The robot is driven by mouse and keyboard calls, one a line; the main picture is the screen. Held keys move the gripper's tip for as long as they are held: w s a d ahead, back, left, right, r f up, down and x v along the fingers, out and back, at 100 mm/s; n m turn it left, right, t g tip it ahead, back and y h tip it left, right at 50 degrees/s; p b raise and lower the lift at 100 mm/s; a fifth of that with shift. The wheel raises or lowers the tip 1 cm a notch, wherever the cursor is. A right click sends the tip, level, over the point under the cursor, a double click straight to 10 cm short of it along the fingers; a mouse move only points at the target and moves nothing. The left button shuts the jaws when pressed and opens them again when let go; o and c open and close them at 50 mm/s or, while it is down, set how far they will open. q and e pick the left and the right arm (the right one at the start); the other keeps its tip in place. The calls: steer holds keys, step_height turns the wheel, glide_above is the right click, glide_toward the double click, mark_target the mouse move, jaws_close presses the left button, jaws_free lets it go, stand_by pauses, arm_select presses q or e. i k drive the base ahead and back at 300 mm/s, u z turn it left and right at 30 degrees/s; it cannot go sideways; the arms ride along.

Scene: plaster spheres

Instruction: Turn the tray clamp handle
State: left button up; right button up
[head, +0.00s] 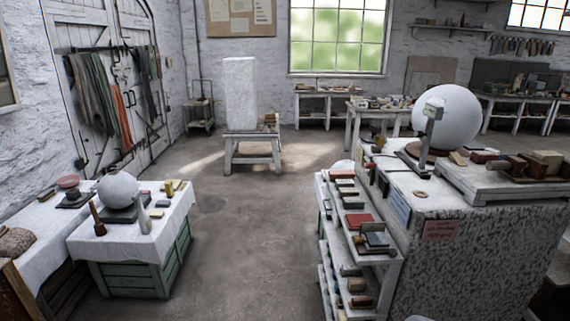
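I cannot make out the tray clamp handle for certain. A pale tray-like board (480,183) lies at the right on the speckled counter, with brown blocks and dark rounded pieces on it. A grey upright post (428,140) with a boxy head stands on the counter in front of a large plaster sphere (455,118); whether it belongs to a clamp is unclear. A smaller plaster sphere (118,187) rests on a dark base on the cloth-covered table at left. Neither of my grippers is in view.
The speckled counter (460,265) fills the right, with white shelves (393,262) of tools along its left side. The cloth-covered table (165,222) stands at left. A tall plaster block (240,92) on a stand (253,139) is farther back. Open floor (245,235) lies between.

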mark_target(490, 165)
steer(key=u, duration=0.05)
steer(key=k, duration=0.35)
steer(key=u, duration=1)
steer(key=i, duration=2.15)
steer(key=z, duration=1.75)
steer(key=i, duration=0.95)
steer(key=z, duration=0.9)
